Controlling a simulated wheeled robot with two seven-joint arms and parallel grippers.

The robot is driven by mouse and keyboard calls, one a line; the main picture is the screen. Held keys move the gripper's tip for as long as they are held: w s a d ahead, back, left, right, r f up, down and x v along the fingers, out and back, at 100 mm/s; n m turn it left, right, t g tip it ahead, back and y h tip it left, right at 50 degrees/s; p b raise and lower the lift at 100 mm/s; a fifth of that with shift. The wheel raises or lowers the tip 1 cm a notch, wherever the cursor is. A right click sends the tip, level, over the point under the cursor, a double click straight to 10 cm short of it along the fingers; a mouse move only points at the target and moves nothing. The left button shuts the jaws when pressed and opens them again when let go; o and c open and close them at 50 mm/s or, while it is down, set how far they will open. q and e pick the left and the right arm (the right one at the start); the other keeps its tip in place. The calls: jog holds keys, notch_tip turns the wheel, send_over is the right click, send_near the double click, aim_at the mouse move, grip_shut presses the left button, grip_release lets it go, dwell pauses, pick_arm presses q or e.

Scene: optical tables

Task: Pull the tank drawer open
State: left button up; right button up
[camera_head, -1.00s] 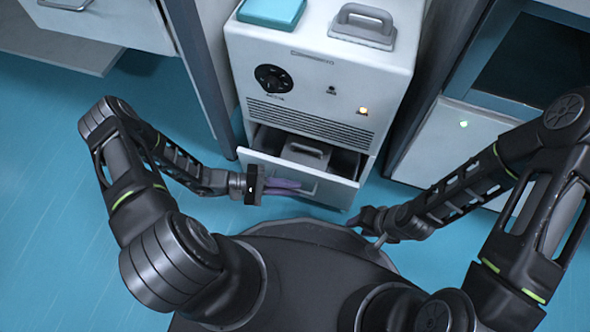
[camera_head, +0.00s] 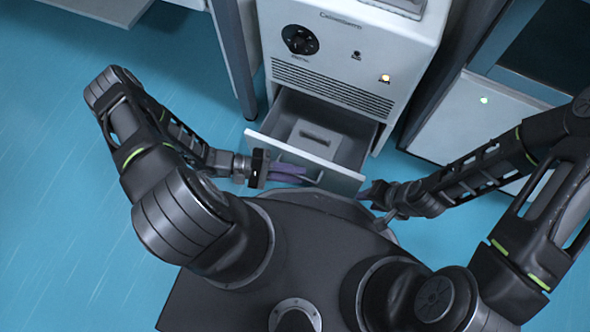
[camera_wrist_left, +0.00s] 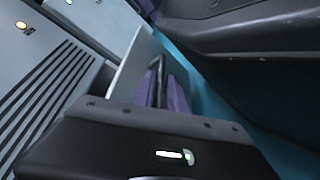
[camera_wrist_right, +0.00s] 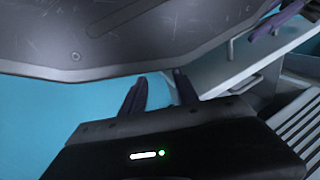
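The tank drawer (camera_head: 343,181) is the white bottom drawer of a white cabinet unit and stands well open. A light grey block with a slotted top (camera_head: 312,140) lies inside it. My left gripper (camera_head: 303,174) is at the front of the drawer. In the left wrist view its purple fingers (camera_wrist_left: 163,88) lie on both sides of the drawer's bar handle (camera_wrist_left: 160,72) and appear closed on it. My right gripper (camera_head: 366,191) is low beside the drawer's right front corner. In the right wrist view its fingers (camera_wrist_right: 160,92) are apart with nothing between them.
The cabinet unit (camera_head: 362,44) has a black dial, vent slots and a lit amber lamp above the drawer. A white cabinet (camera_head: 455,120) with a green light stands to the right. A table leg (camera_head: 232,55) stands to the left. Blue floor (camera_head: 60,220) is clear at left.

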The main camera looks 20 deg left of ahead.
pick_arm(q)
jog(key=shift+o, duration=1.4)
jog(key=p+v, duration=0.1)
jog(key=v, duration=0.6)
jog(key=shift+a+p, duration=0.3)
jog(key=shift+a, duration=0.05)
jog(key=shift+s+r, duration=0.15)
